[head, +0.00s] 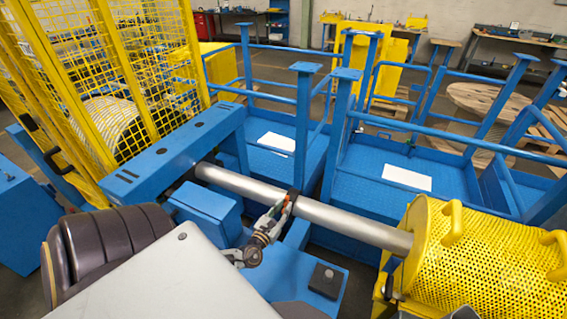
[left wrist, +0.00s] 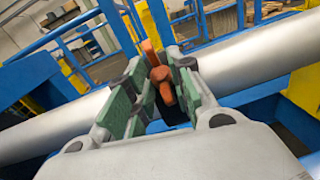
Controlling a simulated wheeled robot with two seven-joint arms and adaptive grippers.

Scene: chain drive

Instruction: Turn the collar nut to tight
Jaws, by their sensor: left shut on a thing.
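The collar nut (head: 293,193) shows as a small dark ring with an orange part, partway along a silver shaft (head: 345,222). My left gripper (head: 283,206) reaches up to it from the near side, its fingers at the shaft. In the left wrist view, the orange part of the collar nut (left wrist: 160,82) sits between the green pads of my left gripper (left wrist: 155,85), which is shut on it. The fingers hide much of the nut. I cannot see any tight mark. My right gripper is not in view.
The shaft runs from a blue beam (head: 175,155) to a perforated yellow guard (head: 480,262) at right. A yellow mesh cage (head: 150,50) stands at left. Blue railings (head: 450,137) and platforms lie behind the shaft. A blue box (head: 205,208) is close to my left arm.

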